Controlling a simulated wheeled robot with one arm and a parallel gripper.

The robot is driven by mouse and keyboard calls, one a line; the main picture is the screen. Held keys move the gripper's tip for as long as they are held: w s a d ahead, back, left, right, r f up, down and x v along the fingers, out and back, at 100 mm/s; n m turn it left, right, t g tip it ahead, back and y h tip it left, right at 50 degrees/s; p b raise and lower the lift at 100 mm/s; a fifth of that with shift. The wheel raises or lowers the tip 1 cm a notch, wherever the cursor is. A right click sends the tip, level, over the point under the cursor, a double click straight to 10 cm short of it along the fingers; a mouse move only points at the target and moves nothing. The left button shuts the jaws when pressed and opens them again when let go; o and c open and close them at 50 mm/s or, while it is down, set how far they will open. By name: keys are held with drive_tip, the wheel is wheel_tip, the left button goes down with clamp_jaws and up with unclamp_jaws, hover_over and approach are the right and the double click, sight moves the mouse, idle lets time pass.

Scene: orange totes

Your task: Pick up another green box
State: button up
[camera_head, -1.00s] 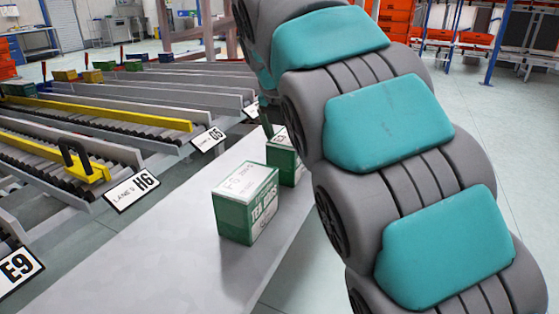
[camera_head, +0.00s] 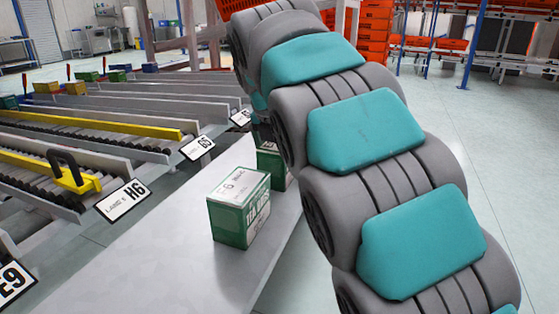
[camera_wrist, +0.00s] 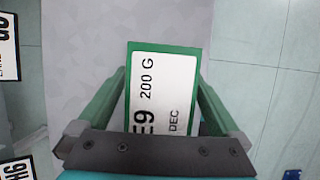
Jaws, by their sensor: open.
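A green box (camera_head: 239,209) with a white label on top stands upright on the grey counter (camera_head: 185,262) in the head view. A second green box (camera_head: 271,166) stands behind it, partly hidden by my arm. In the wrist view, a green box (camera_wrist: 160,95) with a white label reading "E9 200 G" lies below my gripper (camera_wrist: 161,75), between its two green fingers. A gap shows on either side of the box, so the gripper is open. How far the fingertips reach down beside it cannot be told. In the head view, my arm mostly hides the gripper.
Sloped roller lanes with yellow rails (camera_head: 100,121) run along the left of the counter, with signs such as H6 (camera_head: 123,201) at their ends. Small boxes sit at the far lane ends. Orange totes (camera_head: 375,30) are stacked at the back. Floor right of the counter is clear.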

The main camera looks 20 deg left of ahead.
drive_tip(key=c, duration=1.4)
drive_tip(key=shift+r, duration=0.2)
